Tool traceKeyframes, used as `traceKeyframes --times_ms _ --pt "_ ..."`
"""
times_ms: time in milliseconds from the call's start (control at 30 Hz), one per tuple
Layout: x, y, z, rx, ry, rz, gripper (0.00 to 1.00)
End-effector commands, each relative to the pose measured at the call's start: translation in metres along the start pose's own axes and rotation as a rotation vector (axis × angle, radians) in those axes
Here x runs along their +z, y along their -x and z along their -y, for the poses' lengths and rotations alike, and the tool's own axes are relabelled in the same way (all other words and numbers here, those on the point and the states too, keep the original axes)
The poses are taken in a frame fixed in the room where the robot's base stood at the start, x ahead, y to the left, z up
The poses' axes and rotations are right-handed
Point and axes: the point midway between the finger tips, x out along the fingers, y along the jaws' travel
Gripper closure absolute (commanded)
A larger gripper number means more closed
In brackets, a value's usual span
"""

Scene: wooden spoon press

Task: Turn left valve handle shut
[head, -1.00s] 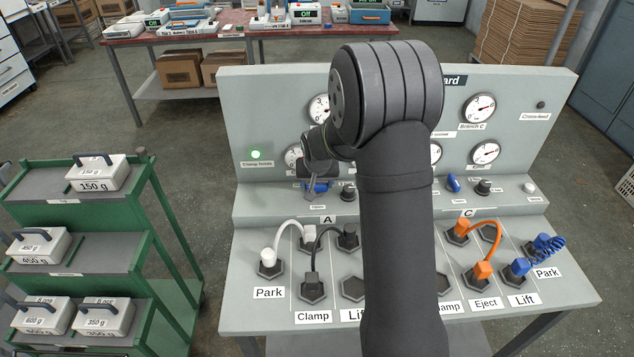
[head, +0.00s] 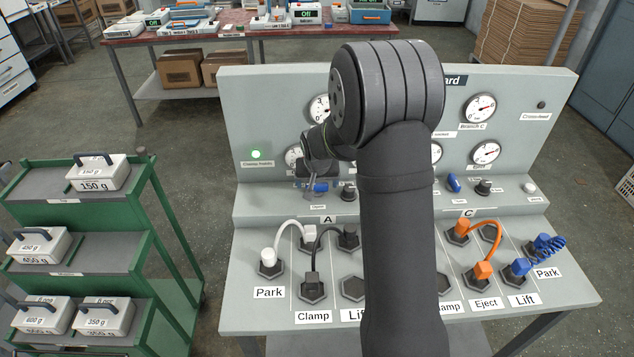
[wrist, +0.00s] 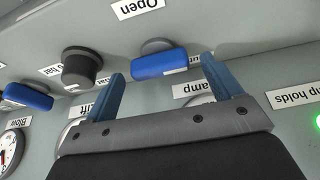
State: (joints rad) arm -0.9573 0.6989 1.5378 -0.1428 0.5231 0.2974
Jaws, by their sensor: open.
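The left valve handle (head: 321,187) is a blue bar on the sloped ledge of the grey panel, below the gauges. In the wrist view the blue handle (wrist: 160,63) lies nearly level in the picture on a grey round base, near an upside-down "Open" label (wrist: 138,8). My gripper (wrist: 163,68) is open, with its two blue fingers pointing at the ledge, one on each side of the handle. I see gaps between handle and fingers. In the head view my gripper (head: 311,181) is small and partly hides the handle.
A black knob (wrist: 82,68) stands beside the handle, with another blue handle (wrist: 28,96) beyond it. A green lamp (head: 256,154) glows on the panel's left. Plugs with white and black cables (head: 310,233) stand below the ledge. My arm hides the panel's middle.

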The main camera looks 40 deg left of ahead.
Motion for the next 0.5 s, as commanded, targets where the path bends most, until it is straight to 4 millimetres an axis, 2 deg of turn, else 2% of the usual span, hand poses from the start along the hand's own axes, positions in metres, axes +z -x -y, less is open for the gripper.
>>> traceKeyframes --times_ms 167,500 --pt "-0.001 0.022 0.0 -0.001 0.0 -0.003 0.16" --pt "-0.001 0.093 0.0 -0.001 0.0 -0.005 0.16"
